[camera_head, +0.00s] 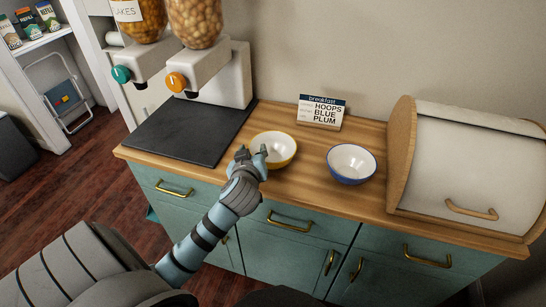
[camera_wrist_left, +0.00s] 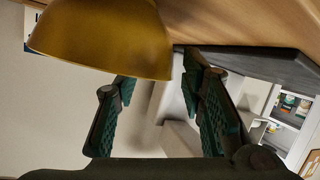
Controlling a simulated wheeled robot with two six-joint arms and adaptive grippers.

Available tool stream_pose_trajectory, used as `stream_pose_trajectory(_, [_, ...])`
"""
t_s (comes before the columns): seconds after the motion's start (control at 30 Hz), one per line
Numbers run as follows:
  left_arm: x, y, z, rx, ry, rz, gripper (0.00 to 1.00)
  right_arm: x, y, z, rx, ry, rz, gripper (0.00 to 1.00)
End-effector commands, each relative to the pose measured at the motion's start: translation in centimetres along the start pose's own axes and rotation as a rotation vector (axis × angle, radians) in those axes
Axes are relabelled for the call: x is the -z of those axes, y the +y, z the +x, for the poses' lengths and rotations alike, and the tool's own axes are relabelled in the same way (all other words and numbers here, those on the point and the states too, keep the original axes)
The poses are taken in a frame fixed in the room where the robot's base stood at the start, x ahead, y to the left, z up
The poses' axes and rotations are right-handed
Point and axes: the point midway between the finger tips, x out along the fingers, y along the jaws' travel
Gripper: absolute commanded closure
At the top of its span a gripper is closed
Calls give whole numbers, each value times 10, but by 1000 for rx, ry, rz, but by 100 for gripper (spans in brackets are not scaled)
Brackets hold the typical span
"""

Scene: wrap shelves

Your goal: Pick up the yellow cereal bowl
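The yellow cereal bowl (camera_head: 276,146), white inside, stands upright on the wooden counter, right of the black mat. In the left wrist view the bowl (camera_wrist_left: 105,38) fills the upper left, its outside facing the camera. My left gripper (camera_head: 252,154) is at the bowl's near left side in the head view and covers part of its rim. In the left wrist view its two fingers are spread apart, with the bowl's edge near the fingertips. I cannot tell whether they touch it. My right gripper is not in view.
A blue-rimmed bowl (camera_head: 351,163) stands to the right on the counter (camera_head: 305,183). Behind are a breakfast sign (camera_head: 321,112) and cereal dispensers (camera_head: 215,75) beside the black mat (camera_head: 192,130). A bread box (camera_head: 470,165) takes up the right end. Bare counter lies between the bowls.

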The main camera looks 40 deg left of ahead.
Motion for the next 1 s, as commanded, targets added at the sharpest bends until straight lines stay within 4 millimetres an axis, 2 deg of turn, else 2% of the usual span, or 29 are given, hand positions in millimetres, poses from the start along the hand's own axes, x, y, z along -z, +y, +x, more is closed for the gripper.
stream_pose_trajectory(0.3, [0,-1,51,0,-1,0,63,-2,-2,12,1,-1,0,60])
stream_pose_trajectory(0.53, [1,-1,54,-1,-1,1,63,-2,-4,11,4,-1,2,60])
stream_pose_trajectory(0.77, [1,-1,54,-1,-2,1,100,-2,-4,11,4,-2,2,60])
stream_pose_trajectory(1.0, [1,-1,54,-1,-1,1,100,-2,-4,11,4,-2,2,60])
